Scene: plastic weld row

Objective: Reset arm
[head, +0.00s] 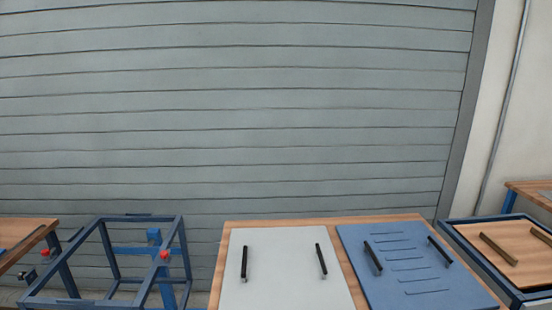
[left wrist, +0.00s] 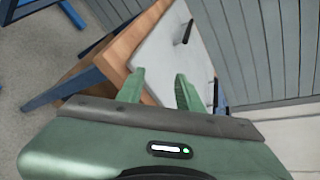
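My left gripper (left wrist: 158,90) shows in the left wrist view, with its two green fingers apart and nothing between them. Beyond the fingers is the wooden table with the light grey panel (left wrist: 160,55) on it. I cannot tell how far the fingers are from the table. Neither gripper shows in the head view, and my right gripper is in no view.
In the head view, a wooden table (head: 227,236) bears a grey panel (head: 285,285) and a blue slotted panel (head: 365,282), each with two black handles. An empty blue frame (head: 100,303) stands left, a framed wooden board (head: 490,262) right. A grey slatted shutter (head: 230,110) closes the back.

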